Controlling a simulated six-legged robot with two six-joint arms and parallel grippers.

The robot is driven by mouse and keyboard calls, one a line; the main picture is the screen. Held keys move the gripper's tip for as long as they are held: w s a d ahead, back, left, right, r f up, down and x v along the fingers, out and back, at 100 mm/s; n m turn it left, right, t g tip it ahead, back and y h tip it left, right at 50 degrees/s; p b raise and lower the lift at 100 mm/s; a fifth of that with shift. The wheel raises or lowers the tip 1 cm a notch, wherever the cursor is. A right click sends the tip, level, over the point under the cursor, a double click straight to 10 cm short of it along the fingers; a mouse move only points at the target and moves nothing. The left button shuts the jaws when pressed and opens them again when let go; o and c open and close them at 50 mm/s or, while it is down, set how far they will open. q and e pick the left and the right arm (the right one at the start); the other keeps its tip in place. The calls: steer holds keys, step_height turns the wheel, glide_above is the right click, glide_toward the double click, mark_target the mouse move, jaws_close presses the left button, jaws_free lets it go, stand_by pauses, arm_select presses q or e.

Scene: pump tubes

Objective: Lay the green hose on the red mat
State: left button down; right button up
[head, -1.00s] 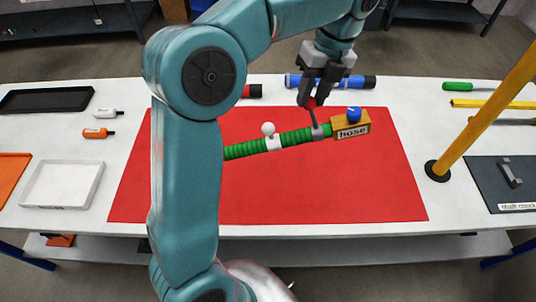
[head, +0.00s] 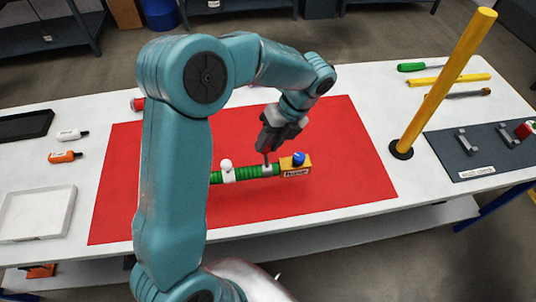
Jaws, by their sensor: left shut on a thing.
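The green hose (head: 251,171) is a ribbed tube with a white band and white ball on it. At its right end is an orange block (head: 297,168) with a "HOSE" label and a blue knob. The hose is over the middle of the red mat (head: 340,150), roughly level. I cannot tell whether it touches the mat. My left gripper (head: 267,158) points down and is shut on the hose at a pale collar beside the block. My own arm hides the hose's left end and part of the mat. My right gripper is not in view.
A yellow post (head: 440,90) on a black base stands right of the mat. A dark fixture board (head: 470,145) lies beyond it. A green-handled tool (head: 425,67) and yellow bar lie behind. A white tray (head: 38,213) and two small bottles are at the left.

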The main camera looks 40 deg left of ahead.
mark_target(269, 166)
arm_select(q)
step_height(269, 166, down, 6)
steer(key=shift+a+f, duration=0.1)
steer(key=shift+f, duration=0.05)
steer(key=c, duration=0.8)
jaws_free()
steer(key=v, duration=1.2)
steer(key=shift+s, duration=0.1)
